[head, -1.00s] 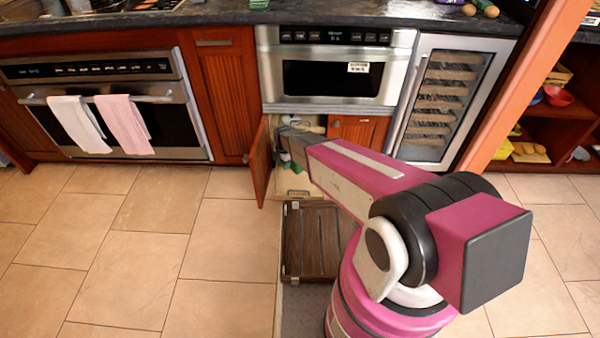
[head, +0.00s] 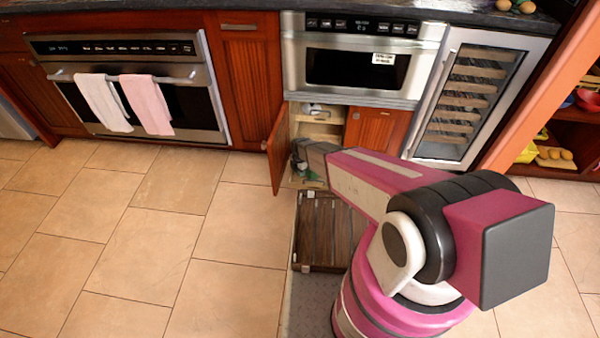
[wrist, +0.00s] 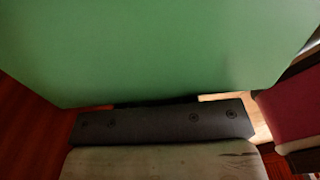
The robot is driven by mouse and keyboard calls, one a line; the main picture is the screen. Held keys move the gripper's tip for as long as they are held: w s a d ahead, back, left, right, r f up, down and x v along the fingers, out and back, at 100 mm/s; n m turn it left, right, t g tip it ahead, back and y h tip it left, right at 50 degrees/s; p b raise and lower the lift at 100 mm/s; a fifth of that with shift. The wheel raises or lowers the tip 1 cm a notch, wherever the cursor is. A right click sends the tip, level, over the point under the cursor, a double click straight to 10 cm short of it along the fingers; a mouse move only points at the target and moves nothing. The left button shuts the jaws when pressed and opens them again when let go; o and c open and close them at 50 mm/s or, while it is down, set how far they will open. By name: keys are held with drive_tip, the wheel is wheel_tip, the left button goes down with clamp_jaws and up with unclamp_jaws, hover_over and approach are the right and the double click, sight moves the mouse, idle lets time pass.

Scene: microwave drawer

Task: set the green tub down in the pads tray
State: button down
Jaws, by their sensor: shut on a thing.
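The green tub (wrist: 165,50) fills the upper part of the wrist view, close to the camera. My gripper (wrist: 165,118) is shut on it; a dark grey finger pad lies along the tub's lower edge. In the head view my gripper (head: 299,157) is at the mouth of the open lower cabinet, right of its open door. Only a small patch of green shows below it there, and I cannot tell whether that is the tub. The pads tray cannot be made out with certainty; the arm and tub hide much of the cabinet.
The open cabinet door (head: 279,150) stands close to the left of my gripper. A pale shelf (head: 322,131) shows inside the cabinet. A closed door (head: 376,130) is to the right, under the microwave (head: 362,67). A brown slatted tray (head: 332,232) lies in front. Tiled floor is clear at left.

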drive_tip(key=shift+f, duration=0.45)
drive_tip(key=shift+f, duration=0.1)
drive_tip(key=c, duration=0.9)
unclamp_jaws()
wheel_tip(320, 180, up, 12)
drive_tip(key=shift+r, duration=0.2)
drive_tip(key=s+d+r+m, duration=0.4)
drive_tip(key=d+r+m, duration=0.4)
drive_tip(key=d+m, duration=0.1)
drive_tip(key=s+d+r+m, duration=0.5)
drive_tip(key=d+r+m, duration=0.3)
drive_tip(key=r, duration=0.1)
drive_tip(key=s+d+r+m, duration=0.5)
drive_tip(key=d+r+m, duration=0.4)
drive_tip(key=shift+d+r+m, duration=0.1)
drive_tip(key=shift+d+m, duration=0.2)
drive_tip(key=shift+d, duration=0.05)
